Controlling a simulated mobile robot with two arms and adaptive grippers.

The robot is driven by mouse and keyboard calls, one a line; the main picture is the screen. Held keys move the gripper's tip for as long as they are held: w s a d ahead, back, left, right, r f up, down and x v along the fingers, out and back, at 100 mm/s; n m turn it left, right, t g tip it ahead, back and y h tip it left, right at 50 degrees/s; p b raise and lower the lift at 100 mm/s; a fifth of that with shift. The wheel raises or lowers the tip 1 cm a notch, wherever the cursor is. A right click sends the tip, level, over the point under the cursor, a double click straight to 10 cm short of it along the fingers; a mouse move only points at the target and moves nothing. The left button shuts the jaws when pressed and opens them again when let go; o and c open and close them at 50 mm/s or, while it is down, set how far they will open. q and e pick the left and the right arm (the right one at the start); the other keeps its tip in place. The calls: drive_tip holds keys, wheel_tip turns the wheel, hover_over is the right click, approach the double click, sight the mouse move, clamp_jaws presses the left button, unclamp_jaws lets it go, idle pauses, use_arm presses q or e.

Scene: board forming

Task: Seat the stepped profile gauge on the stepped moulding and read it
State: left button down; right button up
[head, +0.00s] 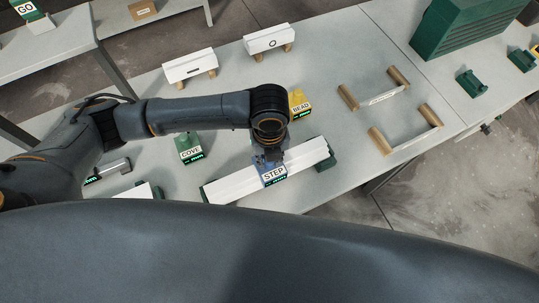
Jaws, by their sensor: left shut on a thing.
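The stepped profile gauge (274,174), blue with a white STEP label, is at the middle of the bench. My left gripper (270,155) is shut on it from above; the fingertips are partly hidden by the wrist. The gauge is over or on the white moulding (235,188), a long bar lying at a slant with green supports near its ends. I cannot tell whether the gauge touches the moulding or is fully seated. No reading can be made out. My right gripper is not in view.
A green COVE gauge (189,148) and a yellow BEAD gauge (299,103) stand behind the moulding. White blocks on wooden pegs (189,67) (269,42) are at the back. Wooden-post racks (383,97) (405,139) stand right. A green louvred box (467,27) is far right.

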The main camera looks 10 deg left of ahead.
use_arm(q)
drive_tip(key=shift+f+b, duration=0.35)
drive_tip(key=shift+f, duration=0.4)
drive_tip(key=c, duration=1)
unclamp_jaws()
drive_tip(key=shift+c, duration=0.2)
wheel_tip(320, 180, up, 12)
drive_tip(key=shift+r, duration=0.1)
